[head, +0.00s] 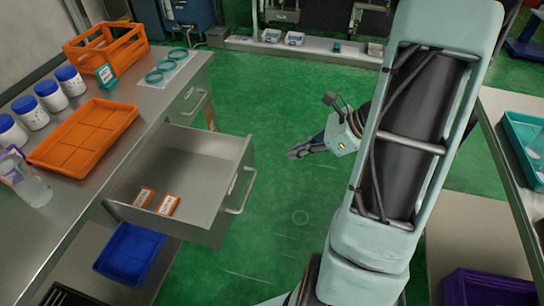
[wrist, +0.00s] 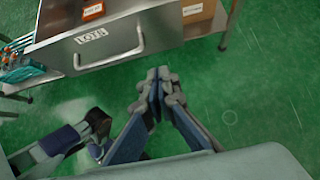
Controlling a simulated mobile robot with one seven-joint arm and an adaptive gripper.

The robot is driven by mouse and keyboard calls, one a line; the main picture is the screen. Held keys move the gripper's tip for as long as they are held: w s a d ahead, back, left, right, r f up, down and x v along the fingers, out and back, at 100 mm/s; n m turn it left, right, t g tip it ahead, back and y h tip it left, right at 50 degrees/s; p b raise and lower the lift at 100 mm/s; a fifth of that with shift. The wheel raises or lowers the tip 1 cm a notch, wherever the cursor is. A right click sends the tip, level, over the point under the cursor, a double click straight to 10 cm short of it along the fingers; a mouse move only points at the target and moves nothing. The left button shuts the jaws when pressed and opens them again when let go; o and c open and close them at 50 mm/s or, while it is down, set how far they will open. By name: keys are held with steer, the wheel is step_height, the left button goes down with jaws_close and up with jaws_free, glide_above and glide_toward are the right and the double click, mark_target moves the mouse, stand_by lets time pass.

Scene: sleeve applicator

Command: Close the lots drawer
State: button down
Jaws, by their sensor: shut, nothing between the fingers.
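The lots drawer (head: 215,165) is pulled out from the steel bench on the left in the head view. Two small orange-and-white boxes lie inside it, a left box (head: 144,197) and a right box (head: 168,205). Its front with the "LOTS" label (wrist: 90,36) and bar handle (wrist: 110,52) shows in the wrist view. My gripper (head: 292,154) is shut and empty, in the air to the right of the drawer front and apart from it. In the wrist view my gripper's fingertips (wrist: 158,75) are together, below and right of the handle.
The bench top holds an orange tray (head: 84,137), an orange crate (head: 106,45), several blue-lidded jars (head: 70,80) and a clear bottle (head: 29,183). A blue bin (head: 129,252) sits below the drawer. Another bench with a teal tray (head: 526,143) stands right. Green floor between is clear.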

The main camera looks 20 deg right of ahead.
mark_target(248, 165)
steer(key=shift+w+a+r+b+x, duration=0.2)
steer(key=shift+a+r+b+x, duration=0.15)
steer(key=shift+x, duration=1.7)
steer(key=shift+w+a+r+b+x, duration=0.2)
steer(key=shift+r+b+x, duration=0.15)
steer(key=shift+x, duration=1.7)
steer(key=shift+w+a+r+b+x, duration=0.25)
steer(key=shift+a+r+b+x, duration=0.1)
steer(key=shift+x, duration=1.7)
steer(key=w+a, duration=0.5)
steer(key=a, duration=0.2)
steer(key=w+a+p, duration=0.1)
steer(key=w+a, duration=0.5)
steer(key=a, duration=0.2)
steer(key=w+a, duration=0.6)
steer(key=a, duration=0.2)
steer(key=shift+a+p, duration=0.25)
steer(key=shift+p, duration=0.05)
steer(key=shift+w+a+r, duration=0.1)
steer(key=shift+w+a, duration=0.05)
steer(key=shift+a, duration=0.1)
steer(key=shift+a+r, duration=0.1)
